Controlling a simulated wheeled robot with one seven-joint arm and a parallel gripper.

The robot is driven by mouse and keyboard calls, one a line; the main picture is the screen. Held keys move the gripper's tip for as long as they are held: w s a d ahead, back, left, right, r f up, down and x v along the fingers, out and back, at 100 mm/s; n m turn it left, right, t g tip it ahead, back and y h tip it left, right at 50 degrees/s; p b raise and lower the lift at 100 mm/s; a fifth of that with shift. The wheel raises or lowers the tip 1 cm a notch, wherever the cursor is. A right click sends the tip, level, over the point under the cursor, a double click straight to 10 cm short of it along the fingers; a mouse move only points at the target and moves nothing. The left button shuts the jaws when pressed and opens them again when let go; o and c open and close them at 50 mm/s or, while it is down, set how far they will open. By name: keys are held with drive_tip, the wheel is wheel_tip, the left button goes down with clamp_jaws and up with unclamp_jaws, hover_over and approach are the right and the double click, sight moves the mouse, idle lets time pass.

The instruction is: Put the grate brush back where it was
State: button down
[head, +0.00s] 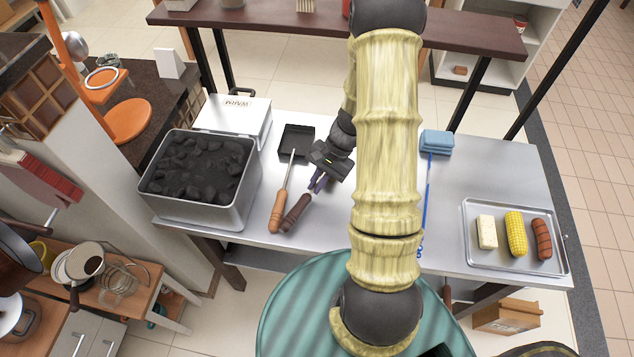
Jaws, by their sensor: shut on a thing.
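My gripper (318,183) is over the middle of the steel table, its fingers pointing down at the upper end of a dark reddish-brown handle (295,213). It is shut on this tool, which looks like the grate brush. The brush slants down-left from the fingers; its head is hidden or too small to make out. I cannot tell whether the handle touches the table. Beside it on the left lies a tool with a light wooden handle (278,211), its metal shaft reaching up to a small black tray (307,130).
A steel box of charcoal (245,208) and a white lidded box (232,110) stand at the left. A blue block (437,142) and a long blue tool (427,200) lie right of my arm. A food tray (470,255) is at the far right. A dark shelf (280,25) spans the back.

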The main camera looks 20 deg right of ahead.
drive_tip(key=shift+f, duration=0.2)
drive_tip(key=c, duration=1.5)
unclamp_jaws()
drive_tip(key=shift+c, duration=0.2)
drive_tip(key=v, duration=1.2)
drive_tip(key=shift+r, duration=0.2)
drive_tip(key=shift+a, duration=0.1)
